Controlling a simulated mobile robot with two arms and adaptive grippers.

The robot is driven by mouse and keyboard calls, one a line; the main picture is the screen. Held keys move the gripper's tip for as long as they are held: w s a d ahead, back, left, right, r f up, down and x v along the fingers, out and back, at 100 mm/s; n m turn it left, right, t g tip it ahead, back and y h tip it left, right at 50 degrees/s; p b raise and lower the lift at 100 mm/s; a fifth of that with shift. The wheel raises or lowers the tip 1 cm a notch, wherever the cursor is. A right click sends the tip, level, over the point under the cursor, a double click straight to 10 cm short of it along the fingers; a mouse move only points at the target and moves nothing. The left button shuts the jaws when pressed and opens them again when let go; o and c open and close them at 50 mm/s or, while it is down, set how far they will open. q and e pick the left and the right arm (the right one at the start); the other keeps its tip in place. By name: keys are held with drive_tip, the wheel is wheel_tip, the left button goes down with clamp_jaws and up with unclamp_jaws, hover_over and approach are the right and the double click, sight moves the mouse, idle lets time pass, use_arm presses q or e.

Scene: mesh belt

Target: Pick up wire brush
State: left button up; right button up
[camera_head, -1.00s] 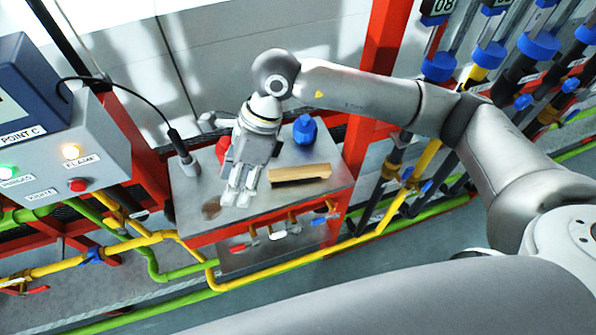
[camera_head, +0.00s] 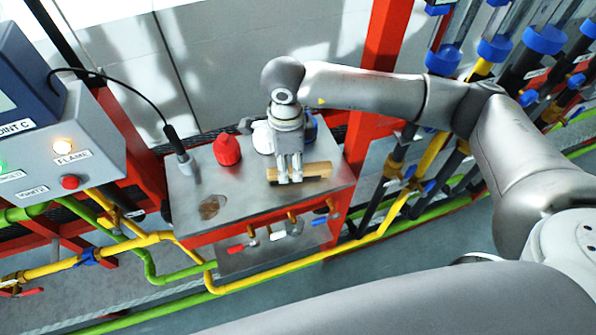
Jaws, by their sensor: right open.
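The wire brush (camera_head: 318,170) shows as a wooden bar lying on the metal table top. Its right part is in plain view; its left part is partly hidden by my gripper. My right gripper (camera_head: 290,181) points down at the left half of the brush, with its fingertips at or just in front of the wood. The fingers look only slightly apart. I cannot tell whether they touch the brush or stand around it. My left gripper does not show.
On the metal table (camera_head: 240,205) stand a red bottle (camera_head: 227,150), a white object (camera_head: 263,138) and a blue bottle (camera_head: 310,128), partly hidden by my gripper. A dark cable probe (camera_head: 175,143) stands at the left edge. Red posts and pipes surround the table.

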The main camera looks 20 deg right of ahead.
sight(291, 169)
drive_tip(key=f, duration=0.2)
drive_tip(key=f+b, duration=0.1)
drive_tip(key=shift+d+f, duration=0.35)
drive_tip(key=shift+f, duration=0.05)
clamp_jaws()
drive_tip(key=shift+r, duration=0.15)
drive_tip(key=shift+r, duration=0.65)
drive_tip(key=s+a+r+b, duration=0.7)
drive_tip(key=s+a+r, duration=0.2)
drive_tip(key=a+r, duration=0.1)
drive_tip(key=shift+s+a+r, duration=0.25)
drive_tip(key=shift+s+r, duration=0.05)
drive_tip(key=shift+r, duration=0.5)
